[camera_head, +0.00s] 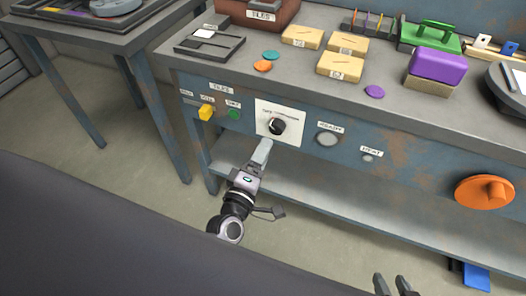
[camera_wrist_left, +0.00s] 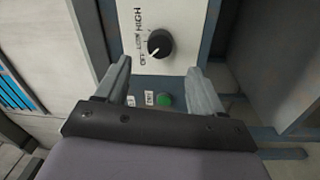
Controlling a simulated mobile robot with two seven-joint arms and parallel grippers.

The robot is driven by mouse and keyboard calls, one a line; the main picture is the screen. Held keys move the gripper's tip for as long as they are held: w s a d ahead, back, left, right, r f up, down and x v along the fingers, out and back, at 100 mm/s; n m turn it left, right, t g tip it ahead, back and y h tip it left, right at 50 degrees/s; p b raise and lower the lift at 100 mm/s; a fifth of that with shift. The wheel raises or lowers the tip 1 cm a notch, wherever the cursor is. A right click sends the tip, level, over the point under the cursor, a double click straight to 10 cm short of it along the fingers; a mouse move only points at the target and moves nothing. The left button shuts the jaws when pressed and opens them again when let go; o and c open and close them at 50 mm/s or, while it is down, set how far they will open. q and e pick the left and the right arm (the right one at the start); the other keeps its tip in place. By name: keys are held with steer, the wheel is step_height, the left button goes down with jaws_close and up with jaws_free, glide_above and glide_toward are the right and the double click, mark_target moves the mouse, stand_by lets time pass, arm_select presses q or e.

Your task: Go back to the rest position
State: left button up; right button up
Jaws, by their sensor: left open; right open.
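My left gripper (camera_head: 264,146) is in front of the blue bench front, just below and left of a black knob (camera_head: 278,126) on a white panel (camera_head: 292,112). In the left wrist view the fingers (camera_wrist_left: 158,67) are apart with nothing between them, and the knob (camera_wrist_left: 160,43) sits beyond the tips. The knob's white mark points to the lower left, near the OFF label; the exact setting is hard to tell. My right gripper (camera_head: 394,285) shows only its finger ends at the bottom edge, apart and empty.
Labelled tan blocks (camera_head: 341,64) and a purple block (camera_head: 438,65) stand on top. A lower shelf (camera_head: 330,187) runs beneath.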

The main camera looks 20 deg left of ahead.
stand_by(0.3)
arm_select(q)
steer(key=s+a+f+m+g+h, duration=0.1)
steer(key=s+f+m+g, duration=0.15)
steer(key=s+m, duration=0.35)
steer(key=s+a+f+m+g+p, duration=0.1)
steer(key=s+f+m+g, duration=0.15)
steer(key=s+m, duration=0.3)
steer(key=s+a+f+m+g+h, duration=0.1)
steer(key=s+f+m+g, duration=0.1)
steer(key=s+m+g, duration=0.4)
step_height(320, 180, up, 13)
steer(key=a+t+p, duration=0.1)
steer(key=t+p, duration=0.1)
steer(key=p, duration=1.3)
steer(key=shift+w+f+t, duration=0.15)
steer(key=shift+f+t, duration=0.05)
steer(key=shift+t, duration=0.1)
